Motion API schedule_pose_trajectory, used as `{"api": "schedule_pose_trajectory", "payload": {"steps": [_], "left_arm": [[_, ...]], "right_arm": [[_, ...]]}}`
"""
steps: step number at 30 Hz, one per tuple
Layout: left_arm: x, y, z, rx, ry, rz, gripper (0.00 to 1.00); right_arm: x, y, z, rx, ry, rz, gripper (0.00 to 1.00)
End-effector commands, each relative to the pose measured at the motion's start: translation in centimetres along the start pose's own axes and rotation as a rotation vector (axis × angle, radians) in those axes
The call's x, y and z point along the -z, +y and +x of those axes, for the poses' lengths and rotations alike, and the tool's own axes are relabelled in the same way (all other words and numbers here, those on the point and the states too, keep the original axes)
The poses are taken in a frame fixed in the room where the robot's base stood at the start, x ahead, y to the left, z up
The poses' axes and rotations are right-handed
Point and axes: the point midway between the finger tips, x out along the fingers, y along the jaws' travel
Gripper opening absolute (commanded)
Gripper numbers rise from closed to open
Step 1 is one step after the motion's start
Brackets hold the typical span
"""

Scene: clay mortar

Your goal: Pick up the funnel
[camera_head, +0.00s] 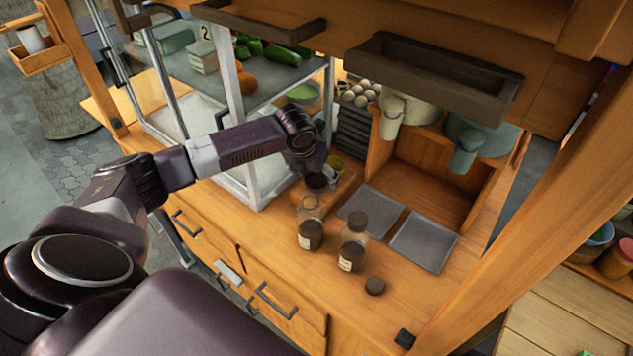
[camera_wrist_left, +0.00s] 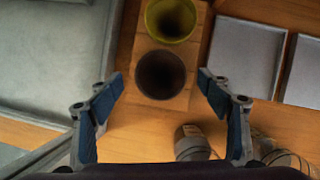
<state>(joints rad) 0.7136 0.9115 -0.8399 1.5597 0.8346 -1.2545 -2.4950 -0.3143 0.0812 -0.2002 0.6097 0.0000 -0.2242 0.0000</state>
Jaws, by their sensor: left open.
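A wooden stand (camera_wrist_left: 135,118) holds a dark brown round-mouthed piece (camera_wrist_left: 161,75) and a yellow-green round-mouthed piece (camera_wrist_left: 172,20). Either may be the funnel; I cannot tell which from above. In the head view the dark piece (camera_head: 316,181) and the yellow one (camera_head: 336,162) sit beside the glass case, partly hidden by my left gripper (camera_head: 312,166). My left gripper (camera_wrist_left: 160,84) points down and is open and empty. Its fingers appear on either side of the dark piece in the wrist view; contact is not visible. My right gripper is not in view.
Two glass bottles with dark contents (camera_head: 310,236) (camera_head: 350,257) stand nearby, with a small dark lid (camera_head: 375,286). Two grey trays (camera_head: 423,242) lie on the counter to the right. The glass case (camera_head: 247,150) borders the left. A dark shelf (camera_head: 433,78) hangs above.

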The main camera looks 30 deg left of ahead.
Motion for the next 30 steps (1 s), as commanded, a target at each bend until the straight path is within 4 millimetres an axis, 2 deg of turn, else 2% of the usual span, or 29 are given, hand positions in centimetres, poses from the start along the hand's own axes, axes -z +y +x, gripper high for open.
{"api": "schedule_pose_trajectory", "payload": {"steps": [1,6,10,14,25,30], "left_arm": [[0.3,-0.1,0.5,0.0,0.004,-0.001,0.71],[0.2,-0.1,2.3,0.0,0.001,0.0,0.71],[0.2,-0.1,2.7,0.0,-0.001,0.0,0.71],[0.2,-0.1,2.7,0.0,-0.001,0.0,0.71],[0.2,-0.1,2.7,0.0,-0.001,0.0,0.33],[0.1,0.0,2.6,0.0,-0.001,0.0,0.31]], "right_arm": [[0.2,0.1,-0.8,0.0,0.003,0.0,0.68],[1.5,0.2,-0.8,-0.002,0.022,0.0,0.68],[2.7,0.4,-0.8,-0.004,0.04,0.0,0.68],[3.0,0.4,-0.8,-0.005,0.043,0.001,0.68],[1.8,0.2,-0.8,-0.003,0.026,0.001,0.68],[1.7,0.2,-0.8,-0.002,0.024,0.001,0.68]]}}
